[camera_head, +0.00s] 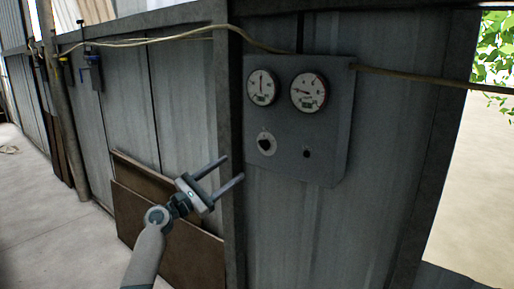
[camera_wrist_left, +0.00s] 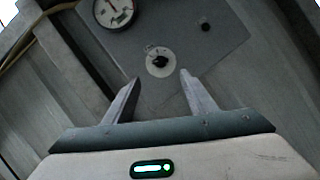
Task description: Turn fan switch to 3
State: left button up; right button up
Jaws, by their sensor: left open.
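The fan switch (camera_head: 266,144) is a black knob on a round pale dial at the lower left of a grey panel (camera_head: 328,125). It also shows in the left wrist view (camera_wrist_left: 160,62), above and between the fingertips. The numbers on the dial are too small to read. My left gripper (camera_head: 234,168) is open and empty, to the lower left of the switch and apart from it. Its two fingers also show in the left wrist view (camera_wrist_left: 160,80). My right gripper is not in view.
Two round gauges, a left one (camera_head: 262,87) and a right one (camera_head: 308,92), sit above the switch. A small black button (camera_head: 306,154) is to its right. A cable (camera_head: 400,76) runs along the wall. Brown boards (camera_head: 150,225) lean against the wall behind my left arm.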

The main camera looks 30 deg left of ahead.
pick_arm(q)
jog(key=p, duration=0.2)
send_near(261, 146)
jog(key=p+x, duration=0.1)
jog(key=x, duration=0.7)
jog(key=shift+p, duration=0.35)
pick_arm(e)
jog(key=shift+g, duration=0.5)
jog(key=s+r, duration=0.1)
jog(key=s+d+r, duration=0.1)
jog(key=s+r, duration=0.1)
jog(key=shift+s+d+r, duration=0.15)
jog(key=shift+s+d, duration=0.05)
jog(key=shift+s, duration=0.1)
pick_arm(q)
jog(key=c, duration=1)
